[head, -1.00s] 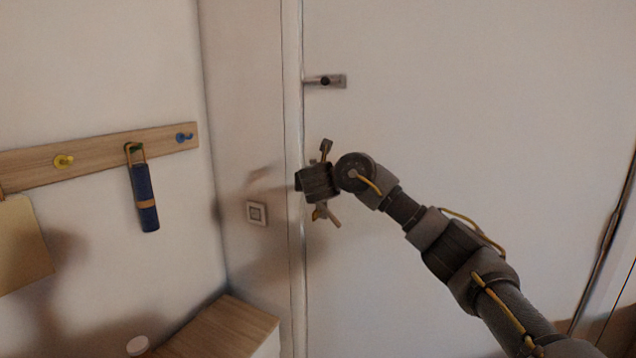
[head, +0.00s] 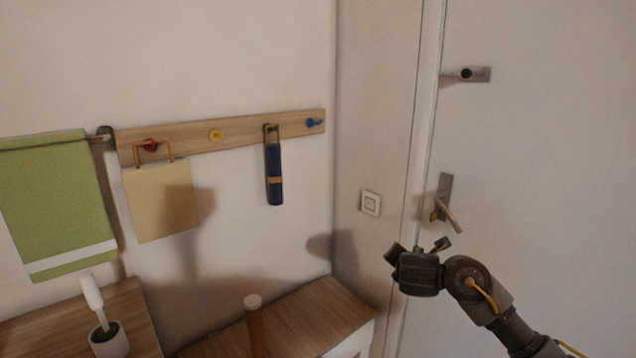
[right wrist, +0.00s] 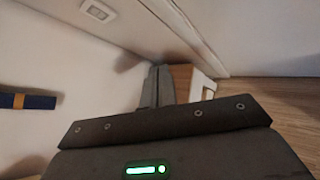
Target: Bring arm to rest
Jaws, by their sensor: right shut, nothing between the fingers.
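My right arm comes in from the lower right in the head view. Its gripper (head: 418,249) is in front of the white door, below and left of the door handle (head: 446,203), and appears apart from it. It is shut and empty. In the right wrist view the grey fingers (right wrist: 158,88) point away over the dark gripper body, with nothing held between them. My left arm and gripper are not in view.
A wooden peg rail (head: 240,135) holds a dark blue item (head: 274,175) and a tan bag (head: 160,200). A green towel (head: 55,200) hangs at left. A wooden cabinet top (head: 310,310) stands below. A light switch (head: 370,202) is beside the door frame.

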